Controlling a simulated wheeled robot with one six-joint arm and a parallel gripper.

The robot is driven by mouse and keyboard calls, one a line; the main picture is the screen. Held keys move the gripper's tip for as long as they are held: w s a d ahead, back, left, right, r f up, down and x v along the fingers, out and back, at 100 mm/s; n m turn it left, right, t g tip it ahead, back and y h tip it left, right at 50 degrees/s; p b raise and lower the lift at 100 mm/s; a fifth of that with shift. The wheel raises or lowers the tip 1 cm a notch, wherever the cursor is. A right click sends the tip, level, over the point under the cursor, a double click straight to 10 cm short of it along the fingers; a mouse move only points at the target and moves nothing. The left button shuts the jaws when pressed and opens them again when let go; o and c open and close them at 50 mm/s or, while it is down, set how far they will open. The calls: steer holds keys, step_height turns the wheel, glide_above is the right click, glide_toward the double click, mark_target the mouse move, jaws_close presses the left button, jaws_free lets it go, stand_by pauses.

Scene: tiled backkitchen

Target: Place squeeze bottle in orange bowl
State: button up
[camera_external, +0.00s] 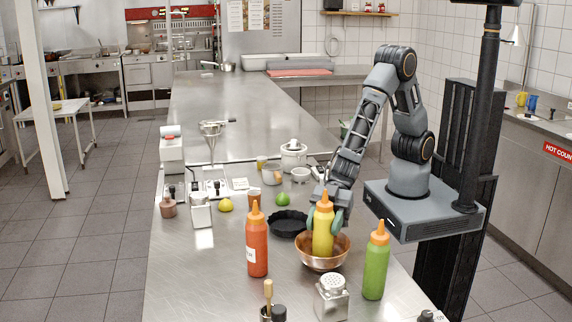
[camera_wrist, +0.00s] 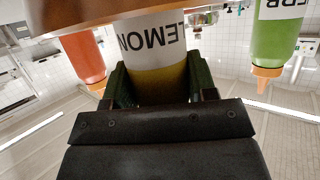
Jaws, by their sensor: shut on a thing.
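A yellow squeeze bottle (camera_external: 323,232) with an orange tip stands upright in or just over the copper-orange bowl (camera_external: 336,263). Whether its base touches the bowl's bottom is hidden by the rim. My gripper (camera_external: 326,216) is shut on the bottle, its fingers on either side of it. In the wrist view the bottle (camera_wrist: 158,55) shows its "LEMON" label between my dark green fingers (camera_wrist: 158,85). The bowl (camera_wrist: 60,16) shows as an orange-brown curve at the top left there.
A red squeeze bottle (camera_external: 257,243) stands left of the bowl and a green one (camera_external: 375,264) right of it. A metal shaker (camera_external: 331,298) stands in front. A black fluted dish (camera_external: 287,224) lies behind. The steel counter (camera_external: 200,280) is clear at front left.

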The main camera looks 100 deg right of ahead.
steer(key=shift+f, duration=0.2)
steer(key=o, duration=1)
steer(key=shift+r, duration=0.1)
